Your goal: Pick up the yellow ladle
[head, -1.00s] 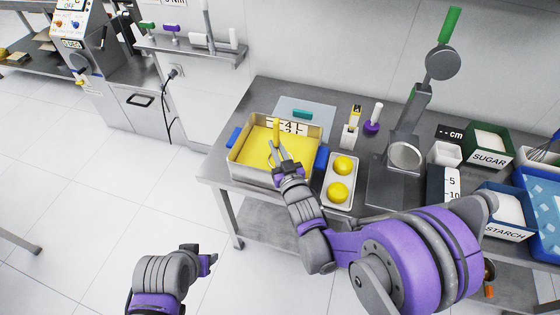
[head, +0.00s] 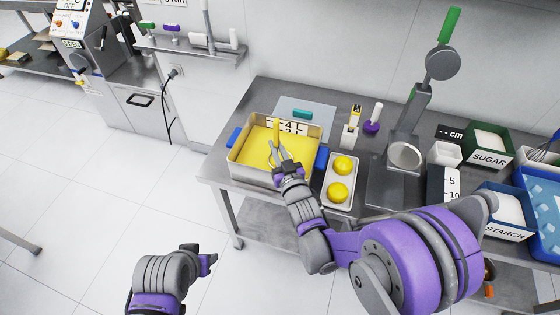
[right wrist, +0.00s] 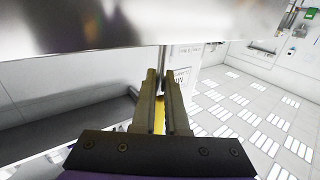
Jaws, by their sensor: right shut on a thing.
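The yellow ladle (head: 277,128) stands with its upright handle rising above a metal pan (head: 254,178) with blue side grips, which holds a yellow filling. The ladle's lower part is hard to tell from the filling. My right gripper (head: 278,153) reaches over the pan from the front right, its fingers at the ladle. In the right wrist view the fingers (right wrist: 161,100) are shut on a yellow strip of the ladle (right wrist: 159,116). My left gripper (head: 210,260) is low over the floor, away from the table; its finger opening does not show.
A tray with two yellow balls (head: 340,191) stands right of the pan. Further right are a metal stand (head: 405,155), a sugar bin (head: 489,158) and a starch bin (head: 505,229). A teal-handled tool (head: 302,114) lies behind the pan. The floor at left is clear.

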